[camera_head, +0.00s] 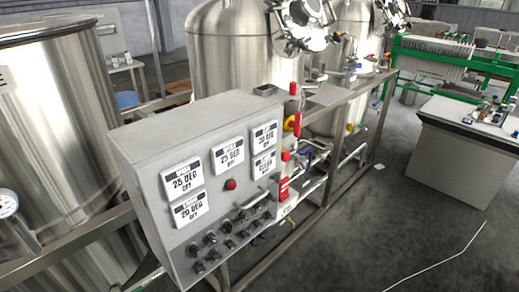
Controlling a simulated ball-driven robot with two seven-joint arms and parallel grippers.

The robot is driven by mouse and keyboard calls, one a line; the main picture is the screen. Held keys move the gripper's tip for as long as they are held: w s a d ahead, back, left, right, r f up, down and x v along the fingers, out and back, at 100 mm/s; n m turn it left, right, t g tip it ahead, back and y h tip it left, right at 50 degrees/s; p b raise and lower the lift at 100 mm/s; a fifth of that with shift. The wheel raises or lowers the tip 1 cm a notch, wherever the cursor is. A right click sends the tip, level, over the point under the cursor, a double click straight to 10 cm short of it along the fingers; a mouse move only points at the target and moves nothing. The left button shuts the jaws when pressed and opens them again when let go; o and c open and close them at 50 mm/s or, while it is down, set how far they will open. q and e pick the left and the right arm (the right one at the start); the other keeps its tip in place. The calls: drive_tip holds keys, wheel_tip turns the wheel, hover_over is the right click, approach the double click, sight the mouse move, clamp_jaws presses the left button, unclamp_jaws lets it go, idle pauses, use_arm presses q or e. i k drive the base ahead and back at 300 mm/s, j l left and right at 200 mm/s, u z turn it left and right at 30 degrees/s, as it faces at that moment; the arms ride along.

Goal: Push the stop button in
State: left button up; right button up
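A grey control box (185,119) stands at the centre, its sloped front facing the lower right. A small round red button (231,184) sits on this front, between the white display panels and the black knobs; I cannot read a label on it. A yellow round part (290,123) with red beside it shows at the box's right edge. I cannot tell for certain which of these is the stop button, or whether either is pushed in. Neither of my grippers is in view.
A large steel tank (65,130) stands close on the left, more tanks (238,50) behind the box. Pipes and red-handled valves (284,188) crowd the box's right side. A white-topped bench (467,135) stands at right. The grey floor (400,215) between is mostly clear.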

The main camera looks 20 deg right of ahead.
sight(285, 156)
drive_tip(key=z, duration=0.9)
drive_tip(key=i+l, duration=0.1)
drive_tip(key=i, duration=0.2)
drive_tip(key=u, duration=0.05)
